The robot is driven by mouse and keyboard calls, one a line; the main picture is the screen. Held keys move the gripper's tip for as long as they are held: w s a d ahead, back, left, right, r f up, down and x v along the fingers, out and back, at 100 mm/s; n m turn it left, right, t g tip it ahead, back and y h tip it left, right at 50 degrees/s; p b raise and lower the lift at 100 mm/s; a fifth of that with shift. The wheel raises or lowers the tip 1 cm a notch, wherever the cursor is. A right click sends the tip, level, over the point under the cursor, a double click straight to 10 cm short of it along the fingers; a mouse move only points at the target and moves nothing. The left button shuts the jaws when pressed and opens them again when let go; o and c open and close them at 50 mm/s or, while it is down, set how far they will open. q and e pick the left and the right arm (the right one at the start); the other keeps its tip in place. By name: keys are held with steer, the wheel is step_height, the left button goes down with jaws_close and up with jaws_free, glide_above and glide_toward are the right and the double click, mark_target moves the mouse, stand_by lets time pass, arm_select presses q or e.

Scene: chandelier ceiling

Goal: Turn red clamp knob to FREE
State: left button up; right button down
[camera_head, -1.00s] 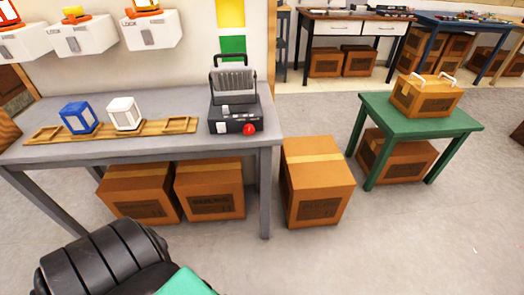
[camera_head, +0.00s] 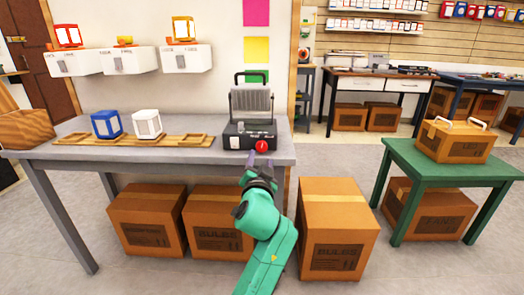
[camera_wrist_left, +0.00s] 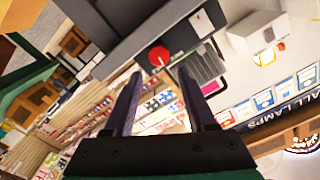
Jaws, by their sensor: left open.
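The red clamp knob (camera_head: 262,147) is on the front of a grey and black device (camera_head: 250,128) at the right end of the grey workbench (camera_head: 70,152). My left gripper (camera_head: 262,157) is just in front of the knob, with its two fingers apart and nothing between them. In the left wrist view the red knob (camera_wrist_left: 159,56) shows beyond the fingertips, and my left gripper (camera_wrist_left: 158,75) is open around a clear gap. The knob looks apart from the fingers. Any marking for FREE is too small to read. My right gripper does not show.
Cardboard boxes (camera_head: 337,230) stand below and right of the bench. A green table (camera_head: 450,165) with a crate is at right.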

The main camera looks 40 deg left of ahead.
mark_target(262, 147)
arm_select(q)
steer(key=x, duration=0.7)
steer(key=shift+w+a, duration=0.15)
steer(key=shift+w, duration=0.1)
steer(key=shift+w+a, duration=0.2)
jaws_close()
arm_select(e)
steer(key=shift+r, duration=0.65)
